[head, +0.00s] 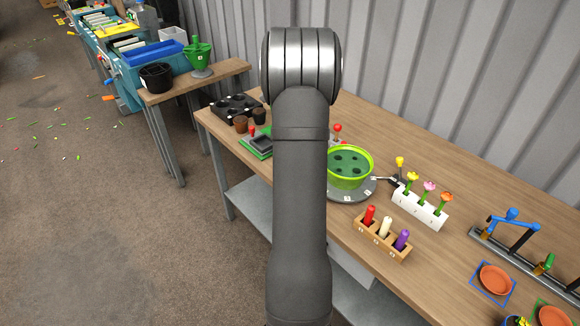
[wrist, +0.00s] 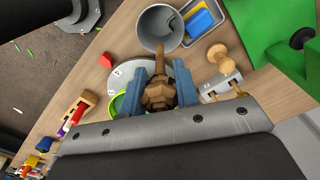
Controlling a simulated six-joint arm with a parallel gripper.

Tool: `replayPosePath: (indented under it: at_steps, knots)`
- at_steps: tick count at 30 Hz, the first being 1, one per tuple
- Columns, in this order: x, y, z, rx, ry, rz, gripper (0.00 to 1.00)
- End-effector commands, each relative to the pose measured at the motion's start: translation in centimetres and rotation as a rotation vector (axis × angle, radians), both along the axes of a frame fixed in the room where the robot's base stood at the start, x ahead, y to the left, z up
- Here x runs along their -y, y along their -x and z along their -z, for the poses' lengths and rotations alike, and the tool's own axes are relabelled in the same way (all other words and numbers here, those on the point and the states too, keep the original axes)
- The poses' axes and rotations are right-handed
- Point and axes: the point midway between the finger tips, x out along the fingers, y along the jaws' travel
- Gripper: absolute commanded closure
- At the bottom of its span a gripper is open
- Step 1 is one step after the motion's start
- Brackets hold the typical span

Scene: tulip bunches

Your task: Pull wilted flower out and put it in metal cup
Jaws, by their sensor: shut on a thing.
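In the wrist view, my gripper (wrist: 159,78) has its blue fingers shut on a brown wilted flower (wrist: 158,96). The flower's brown stem points toward the grey metal cup (wrist: 143,32), and its tip overlaps the cup's mouth in the picture. I cannot tell whether the tip is inside the cup or only above it. The bright green pot (wrist: 115,104) shows beside the left finger. In the head view, the green pot (head: 350,182) stands on a grey disc with dark holes in its top. My arm hides the gripper, flower and cup there.
A tray (wrist: 200,20) with blue and yellow pieces sits right of the cup. In the head view, a white block (head: 419,207) holds bright flowers, and a wooden rack (head: 383,240) holds coloured pegs.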

Motion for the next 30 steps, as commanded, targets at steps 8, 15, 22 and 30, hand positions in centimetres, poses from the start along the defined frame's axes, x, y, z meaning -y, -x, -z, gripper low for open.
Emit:
replayPosePath:
  at_steps: [8,15,22,30]
  knots:
    - [0.1,0.1,3.3,-0.003,0.0,0.0,0.93]
    - [0.1,0.1,5.1,-0.001,-0.001,0.0,0.93]
    - [0.1,0.1,5.3,-0.001,0.0,0.0,0.93]
    - [0.1,0.1,5.3,-0.001,-0.001,0.0,0.46]
